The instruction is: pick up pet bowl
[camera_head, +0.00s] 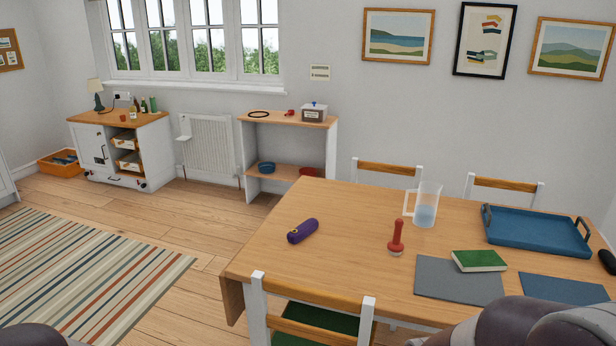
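A blue bowl (266,168) stands on the lower shelf of the small open shelf unit (333,160) against the back wall. A red bowl-like thing (308,171) sits to its right on the same shelf, small and partly hidden by the unit's side. I cannot tell which of the two is the pet bowl. Neither gripper is in view; only grey parts of my arms show at the bottom left and bottom right edges. Both bowls are far across the room, beyond the dining table.
Open floor (205,215) and a striped rug (85,275) lie left.

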